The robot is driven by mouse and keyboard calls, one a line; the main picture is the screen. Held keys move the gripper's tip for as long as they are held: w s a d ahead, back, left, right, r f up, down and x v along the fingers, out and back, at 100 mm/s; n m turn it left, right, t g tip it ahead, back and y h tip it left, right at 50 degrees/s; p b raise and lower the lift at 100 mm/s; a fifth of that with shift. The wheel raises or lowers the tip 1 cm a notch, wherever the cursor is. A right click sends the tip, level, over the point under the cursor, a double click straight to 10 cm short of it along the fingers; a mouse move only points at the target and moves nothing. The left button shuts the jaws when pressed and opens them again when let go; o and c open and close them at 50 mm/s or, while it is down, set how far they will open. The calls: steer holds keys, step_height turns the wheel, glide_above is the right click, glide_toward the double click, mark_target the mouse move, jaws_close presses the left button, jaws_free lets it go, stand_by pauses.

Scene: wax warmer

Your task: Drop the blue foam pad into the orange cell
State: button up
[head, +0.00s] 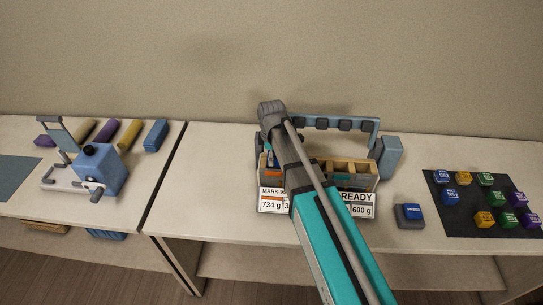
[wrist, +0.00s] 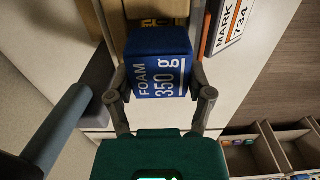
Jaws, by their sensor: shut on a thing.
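The blue foam pad (wrist: 158,62), marked FOAM 350 g, sits between the two fingers of my gripper (wrist: 160,88) in the wrist view. My gripper is shut on it. In the head view my arm reaches over a wooden divided box (head: 352,183) on the right table, and its wrist hangs over the box's left side. The arm hides the middle of the box and most of the gripper there. A yellowish-brown surface (wrist: 152,22) shows just beyond the pad in the wrist view.
A blue-grey frame (head: 375,130) stands behind the box. White label cards (head: 357,205) are at its front. A blue button (head: 412,212) and a dark mat (head: 455,221) with several coloured blocks lie right. A blue machine (head: 98,168) and several coloured rolls stand on the left table.

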steer(key=shift+f+b, duration=0.55)
steer(key=shift+f, duration=0.25)
steer(key=o, duration=1.1)
steer(key=shift+r, duration=0.15)
